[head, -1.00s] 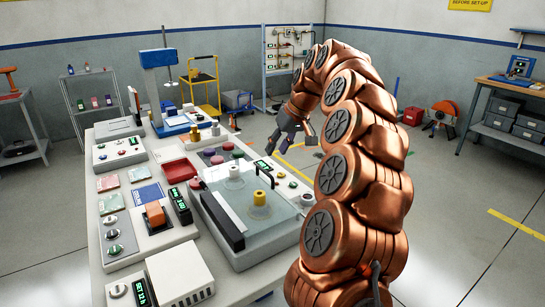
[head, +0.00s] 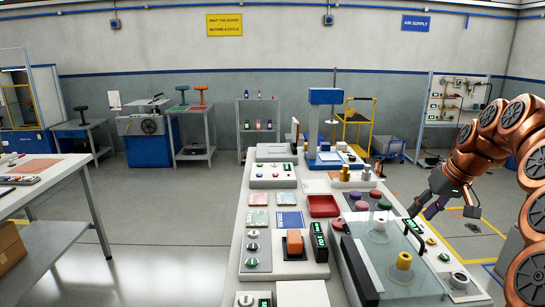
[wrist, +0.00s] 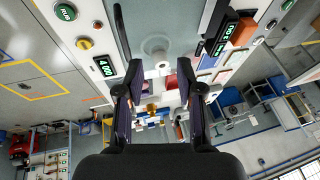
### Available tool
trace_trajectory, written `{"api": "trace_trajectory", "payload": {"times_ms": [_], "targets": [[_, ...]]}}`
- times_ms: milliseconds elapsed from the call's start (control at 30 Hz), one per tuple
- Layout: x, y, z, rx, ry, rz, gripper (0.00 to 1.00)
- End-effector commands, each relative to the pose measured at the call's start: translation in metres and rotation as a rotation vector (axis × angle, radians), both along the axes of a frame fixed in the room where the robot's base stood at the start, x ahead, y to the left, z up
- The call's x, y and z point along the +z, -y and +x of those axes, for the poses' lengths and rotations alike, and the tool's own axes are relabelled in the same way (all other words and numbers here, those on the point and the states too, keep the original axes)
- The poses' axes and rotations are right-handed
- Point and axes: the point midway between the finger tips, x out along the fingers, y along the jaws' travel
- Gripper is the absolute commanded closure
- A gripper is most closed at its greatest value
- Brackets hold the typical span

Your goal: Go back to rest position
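My copper arm reaches in from the right in the head view, bent over and hanging down. My gripper (head: 447,207) is at its end, over the right side of the white bench, near the far end of the clear-covered test station (head: 425,280). In the wrist view my gripper (wrist: 159,75) has its two dark fingers spread apart, with nothing held between them. The bench top and the station's displays show beyond the fingers.
Open floor lies to the left, before another table (head: 85,170).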

Motion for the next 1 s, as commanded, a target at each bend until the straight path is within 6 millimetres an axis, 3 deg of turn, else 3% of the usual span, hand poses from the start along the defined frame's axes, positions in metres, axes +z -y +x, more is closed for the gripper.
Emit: {"api": "trace_trajectory", "payload": {"times_ms": [33,200,500,733,1000], "targets": [[0.006,-0.022,-0.007,0.029,-0.010,0.000,0.63],[0.007,-0.086,-0.039,0.097,-0.068,-0.006,0.63],[-0.008,-0.169,-0.118,0.165,-0.187,-0.052,0.63],[-0.033,-0.205,-0.193,0.168,-0.288,-0.106,0.63],[-0.069,-0.218,-0.287,0.115,-0.406,-0.174,0.63]]}}
